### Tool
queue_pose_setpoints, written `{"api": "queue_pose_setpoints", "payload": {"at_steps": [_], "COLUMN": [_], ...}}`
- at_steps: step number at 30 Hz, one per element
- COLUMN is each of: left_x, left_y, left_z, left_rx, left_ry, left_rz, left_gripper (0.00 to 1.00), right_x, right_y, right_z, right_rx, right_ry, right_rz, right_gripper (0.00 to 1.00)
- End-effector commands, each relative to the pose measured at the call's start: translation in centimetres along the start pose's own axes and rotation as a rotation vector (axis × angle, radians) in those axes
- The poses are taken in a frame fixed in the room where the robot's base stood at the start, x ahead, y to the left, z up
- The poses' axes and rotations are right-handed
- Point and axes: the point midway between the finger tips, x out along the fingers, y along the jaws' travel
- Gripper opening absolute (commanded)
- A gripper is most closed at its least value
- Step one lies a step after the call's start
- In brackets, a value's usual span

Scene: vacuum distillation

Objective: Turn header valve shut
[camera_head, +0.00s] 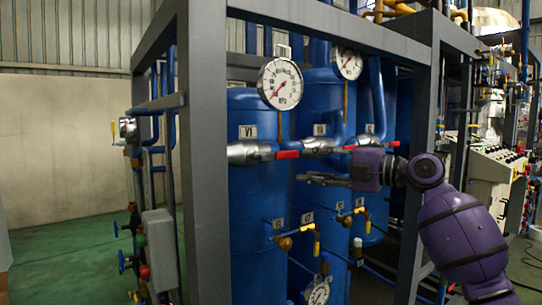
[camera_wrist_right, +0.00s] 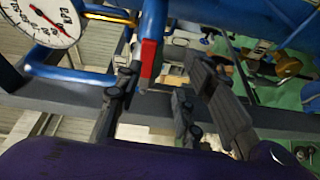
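Two header valves with red lever handles sit on the silver pipe fittings across the blue tanks. The left red handle (camera_head: 287,154) lies roughly level beside the tank labelled V1, and the right red handle (camera_head: 364,147) lies level farther right. My right gripper (camera_head: 303,178) reaches in from the right, just below this header line. In the right wrist view its fingers (camera_wrist_right: 165,75) are apart with nothing held between them. A red handle (camera_wrist_right: 148,58) shows beyond and close to the left finger; I cannot tell whether they touch. My left gripper is out of view.
A grey frame post (camera_head: 205,150) stands left of the tanks and another (camera_head: 419,170) stands near my right arm. Two dial gauges (camera_head: 281,84) (camera_head: 347,63) sit above the header. Lower yellow-handled valves (camera_head: 308,228) stick out below. Green floor at left is open.

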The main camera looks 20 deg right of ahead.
Motion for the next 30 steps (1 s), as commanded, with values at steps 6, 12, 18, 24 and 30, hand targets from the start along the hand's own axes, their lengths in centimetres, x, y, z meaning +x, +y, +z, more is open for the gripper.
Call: {"api": "queue_pose_setpoints", "payload": {"at_steps": [6,12,18,24,30], "left_x": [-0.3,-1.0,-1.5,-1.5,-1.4], "left_y": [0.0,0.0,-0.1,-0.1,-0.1], "left_z": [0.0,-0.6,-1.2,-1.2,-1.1], "left_rx": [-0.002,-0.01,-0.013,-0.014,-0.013], "left_ry": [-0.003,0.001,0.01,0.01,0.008], "left_rz": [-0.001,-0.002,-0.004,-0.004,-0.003], "left_gripper": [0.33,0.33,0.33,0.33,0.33], "right_x": [0.6,3.8,6.5,7.4,7.5], "right_y": [1.8,2.1,2.0,1.7,1.6], "right_z": [-0.4,-0.5,-0.4,-0.4,-0.3], "right_rx": [-0.028,-0.027,-0.027,-0.027,-0.026], "right_ry": [0.015,0.014,0.013,0.011,0.011], "right_rz": [0.018,0.02,0.019,0.016,0.015], "right_gripper": [0.36,0.36,0.36,0.36,0.36]}}
